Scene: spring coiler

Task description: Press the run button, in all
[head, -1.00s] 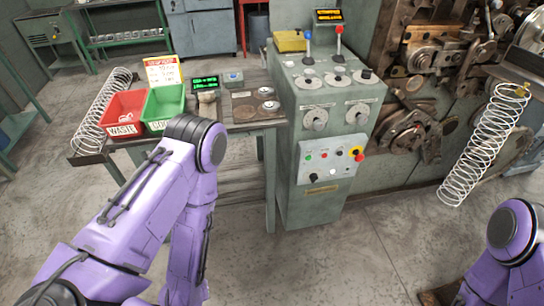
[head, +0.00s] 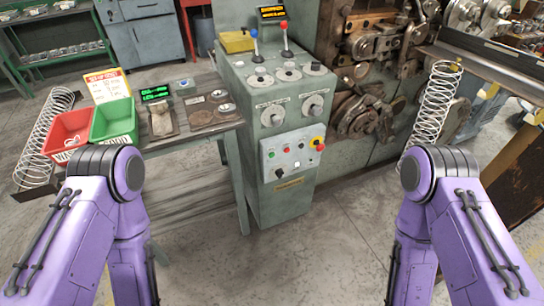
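The control panel (head: 308,159) is a light grey plate on the front of a green-grey console (head: 280,205). It carries a small green button (head: 271,155), a red button (head: 286,151), a white square button (head: 297,164), a black knob (head: 279,173) and a red mushroom button (head: 320,146) on yellow. The labels are too small to read, so I cannot tell which one is the run button. My purple arms stand on both sides, with elbows below and beside the console. Both grippers are out of view, and nothing of mine touches the panel.
Dials, a blue-knobbed lever (head: 256,45), a red-knobbed lever (head: 285,38) and an orange-lit display (head: 272,13) top the console. At left, a bench (head: 190,140) holds a red bin (head: 66,132) and a green bin (head: 114,122). Floor before the console is clear.

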